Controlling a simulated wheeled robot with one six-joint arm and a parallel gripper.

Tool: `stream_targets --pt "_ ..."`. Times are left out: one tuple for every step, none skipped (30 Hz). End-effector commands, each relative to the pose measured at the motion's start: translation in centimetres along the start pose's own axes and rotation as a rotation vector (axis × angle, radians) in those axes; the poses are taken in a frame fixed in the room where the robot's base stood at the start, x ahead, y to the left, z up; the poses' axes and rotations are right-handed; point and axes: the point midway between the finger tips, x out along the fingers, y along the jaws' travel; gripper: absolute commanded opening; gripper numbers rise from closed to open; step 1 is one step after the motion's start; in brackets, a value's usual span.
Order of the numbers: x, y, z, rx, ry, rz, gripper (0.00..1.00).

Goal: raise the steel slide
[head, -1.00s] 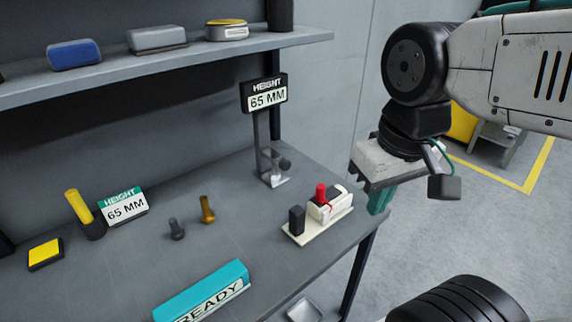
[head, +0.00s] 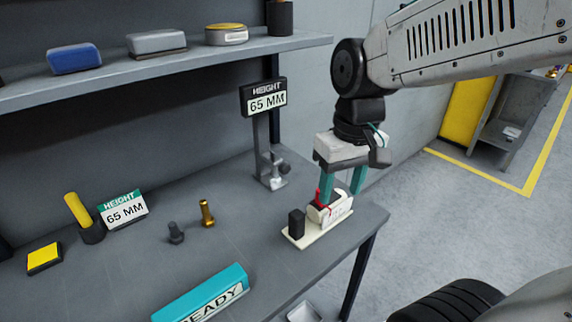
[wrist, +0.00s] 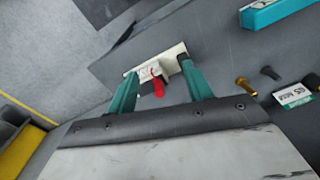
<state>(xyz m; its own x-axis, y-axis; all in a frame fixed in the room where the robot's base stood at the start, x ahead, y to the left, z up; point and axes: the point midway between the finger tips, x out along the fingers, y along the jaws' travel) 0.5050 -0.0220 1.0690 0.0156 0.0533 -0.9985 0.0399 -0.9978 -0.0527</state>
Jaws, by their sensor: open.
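A height stand (head: 258,135) at the back of the bench carries a dark display (head: 265,98) reading "HEIGHT 65 MM". A small light metal piece (head: 275,182), which may be the steel slide, sits low at its post. My gripper (head: 341,190) is open, pointing down over a cream fixture (head: 308,238) at the bench's right edge. The fixture has a red lever (head: 318,197) and a black block (head: 296,223). In the wrist view the red lever (wrist: 158,86) shows between the teal fingers (wrist: 160,72); contact cannot be told.
A second 65 MM sign (head: 123,209), a yellow-handled item (head: 79,210) and a yellow pad (head: 44,257) are left. A teal READY block (head: 205,295) lies in front. A shelf (head: 170,67) overhangs the back.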

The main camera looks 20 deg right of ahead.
Motion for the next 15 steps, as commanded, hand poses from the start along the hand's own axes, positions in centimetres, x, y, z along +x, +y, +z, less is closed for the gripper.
stream_targets --pt "0.9 -0.1 -2.5 -0.020 0.008 -0.014 0.51" --pt "1.3 -0.1 -3.9 -0.035 0.022 -0.022 0.51" --pt "1.9 -0.2 -5.8 -0.056 0.044 -0.031 0.51" --pt "2.3 -0.3 -7.2 -0.072 0.063 -0.037 0.51" --pt "2.6 -0.3 -8.6 -0.089 0.084 -0.040 0.51" --pt "3.1 -0.3 -10.4 -0.109 0.113 -0.045 0.51" --pt "3.3 -0.3 -11.7 -0.126 0.138 -0.045 0.51" --pt "3.5 -0.3 -12.9 -0.143 0.164 -0.045 0.51" --pt "3.7 -0.3 -14.4 -0.165 0.200 -0.044 0.51" --pt "3.6 -0.2 -15.7 -0.185 0.233 -0.039 0.51" --pt "3.4 -0.2 -16.7 -0.203 0.267 -0.034 0.51" --pt "2.7 -0.2 -17.7 -0.224 0.311 -0.025 0.51" --pt "2.4 -0.2 -18.2 -0.237 0.335 -0.019 0.51" --pt "2.2 -0.2 -18.5 -0.250 0.352 -0.013 0.51" --pt "2.3 -0.1 -18.8 -0.263 0.364 -0.008 0.51"
